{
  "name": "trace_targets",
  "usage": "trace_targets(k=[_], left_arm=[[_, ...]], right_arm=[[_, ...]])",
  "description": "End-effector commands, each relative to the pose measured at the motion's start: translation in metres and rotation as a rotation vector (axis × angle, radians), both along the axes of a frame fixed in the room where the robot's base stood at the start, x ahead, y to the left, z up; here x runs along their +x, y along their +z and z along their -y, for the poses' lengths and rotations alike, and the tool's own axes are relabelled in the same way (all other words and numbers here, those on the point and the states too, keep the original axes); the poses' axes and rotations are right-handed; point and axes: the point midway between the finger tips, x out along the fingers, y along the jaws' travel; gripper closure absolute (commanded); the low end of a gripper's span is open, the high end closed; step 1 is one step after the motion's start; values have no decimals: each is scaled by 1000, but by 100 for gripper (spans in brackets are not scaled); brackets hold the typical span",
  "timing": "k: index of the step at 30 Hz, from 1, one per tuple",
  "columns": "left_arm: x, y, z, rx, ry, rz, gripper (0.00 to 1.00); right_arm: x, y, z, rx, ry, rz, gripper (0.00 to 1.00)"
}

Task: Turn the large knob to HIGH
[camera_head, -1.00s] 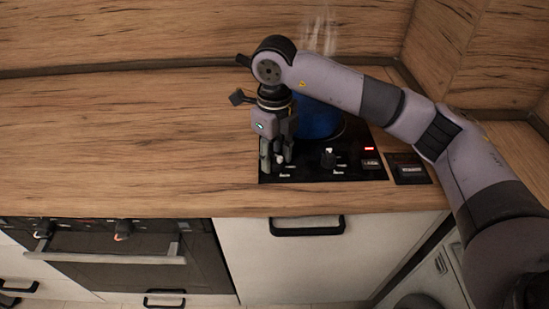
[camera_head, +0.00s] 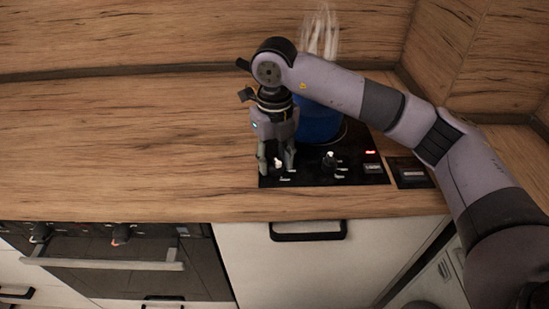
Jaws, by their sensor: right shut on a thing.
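A black hob (camera_head: 350,178) is set in the counter and has two knobs near its front edge. The left knob (camera_head: 277,165) shows a white top between the fingertips of my right gripper (camera_head: 276,163). That gripper points down and is shut on this knob, which the fingers partly hide. I cannot tell for sure which knob is larger, and the printed labels are too small to read. My left gripper is not in view.
A blue pot (camera_head: 319,122) stands on the hob behind the knobs, partly hidden by my right arm, with steam above it. A small black panel (camera_head: 409,174) lies right of the hob. The wooden counter (camera_head: 130,140) to the left is bare. An oven (camera_head: 110,255) is below.

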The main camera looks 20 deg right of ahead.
Motion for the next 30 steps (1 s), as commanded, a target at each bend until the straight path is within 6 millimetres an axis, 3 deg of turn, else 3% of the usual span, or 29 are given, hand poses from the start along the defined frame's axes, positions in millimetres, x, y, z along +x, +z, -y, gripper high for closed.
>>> trace_targets(k=[3,4,13,23,30], left_arm=[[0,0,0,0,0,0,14],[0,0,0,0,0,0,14],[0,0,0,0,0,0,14],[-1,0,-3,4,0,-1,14],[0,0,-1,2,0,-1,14]], right_arm=[[2,2,1,1,-5,7,93],[2,2,1,1,-5,7,64],[1,1,1,1,-2,3,44],[1,2,0,0,0,2,44],[2,37,0,1,0,6,44]])
